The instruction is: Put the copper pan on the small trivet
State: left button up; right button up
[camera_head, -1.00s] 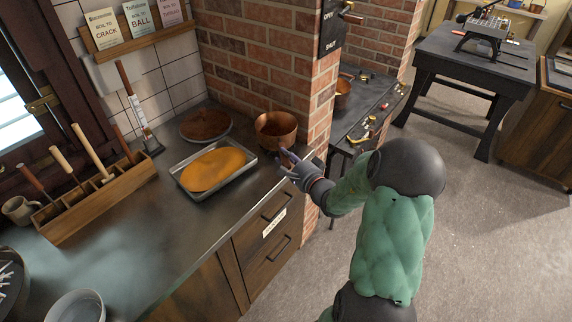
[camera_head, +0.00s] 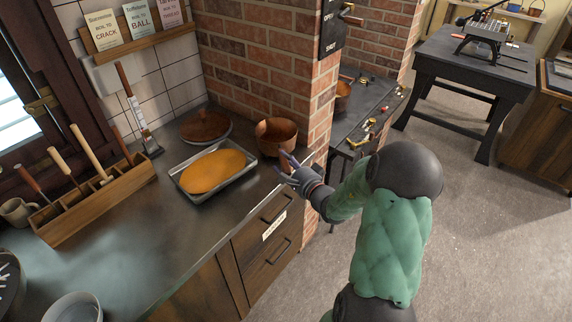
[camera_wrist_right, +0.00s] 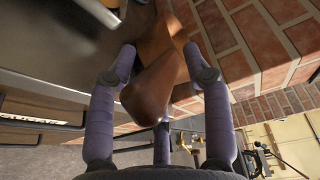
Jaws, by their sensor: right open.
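The copper pan (camera_head: 276,133) stands on the counter against the brick pillar, at the counter's right end in the head view. Its brown handle (camera_head: 285,161) points toward the front edge. My right gripper (camera_head: 285,168) is open, with its fingers spread at the handle. In the right wrist view the brown handle (camera_wrist_right: 152,92) lies between the parted fingers (camera_wrist_right: 160,65), with gaps visible. A round brown disc with a grey rim (camera_head: 205,127) lies left of the pan; I cannot tell whether it is the small trivet. My left gripper is not in view.
A metal tray (camera_head: 196,199) with an orange slab (camera_head: 212,171) lies in front of the disc. A wooden tool rack (camera_head: 100,205) stands at the left. The brick pillar (camera_head: 262,75) rises close behind the pan. The counter's front middle (camera_head: 150,245) is clear.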

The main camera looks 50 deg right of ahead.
jog(key=shift+s+r, duration=0.1)
jog(key=shift+r, duration=0.05)
jog(key=f+p+v, duration=0.1)
jog(key=p+v, duration=0.1)
jog(key=v, duration=1)
jog(key=w+a+f+n+g+y, duration=0.15)
jog(key=a+f+g+y, duration=0.25)
jog(key=a+f+y, duration=0.45)
jog(key=w+a+f+n+g+y, duration=0.1)
jog(key=a+f+n+g+y, duration=0.35)
jog(key=a, duration=0.75)
jog(key=s+a+f+n+g+h, duration=0.1)
jog(key=s+a+f+n+g, duration=0.2)
jog(key=s+a+f+g, duration=0.3)
jog(key=s+a+f+n+g+h, duration=0.1)
jog(key=s+a+f+n+g, duration=0.3)
jog(key=f, duration=0.4)
jog(key=w+a+f+n+t+h, duration=0.2)
jog(key=w+a+f+n, duration=0.2)
jog(key=a+f+n, duration=0.2)
jog(key=shift+w+a+f+h, duration=0.2)
jog(key=shift+a+f+h, duration=0.25)
jog(key=shift+a, duration=0.75)
